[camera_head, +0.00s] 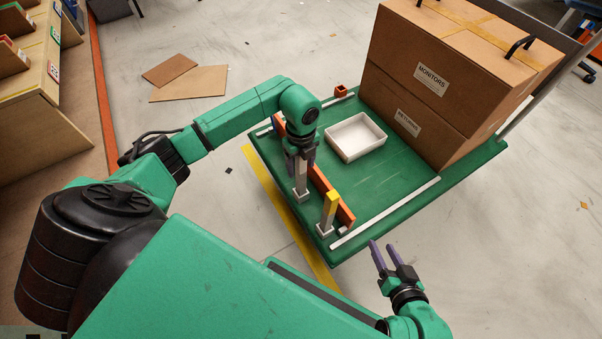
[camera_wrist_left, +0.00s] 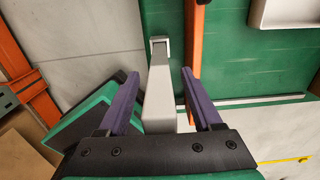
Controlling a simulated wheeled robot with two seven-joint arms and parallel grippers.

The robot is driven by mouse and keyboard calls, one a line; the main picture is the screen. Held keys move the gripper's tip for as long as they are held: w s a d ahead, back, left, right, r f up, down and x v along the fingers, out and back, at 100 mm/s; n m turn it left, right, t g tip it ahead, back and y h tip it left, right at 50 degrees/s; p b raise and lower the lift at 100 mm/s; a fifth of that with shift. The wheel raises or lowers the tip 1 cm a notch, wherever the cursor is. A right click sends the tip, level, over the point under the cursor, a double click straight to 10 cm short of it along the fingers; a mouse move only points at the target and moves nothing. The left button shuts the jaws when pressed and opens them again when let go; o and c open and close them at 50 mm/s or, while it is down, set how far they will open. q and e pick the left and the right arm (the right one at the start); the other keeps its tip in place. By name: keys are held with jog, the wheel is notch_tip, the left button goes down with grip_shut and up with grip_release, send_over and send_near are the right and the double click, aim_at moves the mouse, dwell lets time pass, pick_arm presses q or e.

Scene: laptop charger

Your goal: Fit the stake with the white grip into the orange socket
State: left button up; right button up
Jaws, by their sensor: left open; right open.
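A pale stake (camera_head: 301,184) stands upright at the near left edge of the green cart, below my left gripper (camera_head: 300,158). In the left wrist view the stake (camera_wrist_left: 159,95) lies between the two purple fingers of that gripper (camera_wrist_left: 162,100), which are open, with a visible gap on the left and right. Its foot is in a grey socket (camera_wrist_left: 159,43). The gripper hides its top in the head view. The small orange socket (camera_head: 341,91) is at the cart's far corner and looks empty. My right gripper (camera_head: 386,254) is open and empty, off the cart's near side.
A stake with a yellow grip (camera_head: 329,212) stands at the near corner. An orange board (camera_head: 332,196) runs along the edge beside the stakes. A white tray (camera_head: 357,144) lies mid-cart. Large cartons (camera_head: 430,90) fill the right; green deck (camera_head: 385,180) is bare around the tray.

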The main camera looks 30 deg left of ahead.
pick_arm(q)
grip_shut()
dwell(1.4)
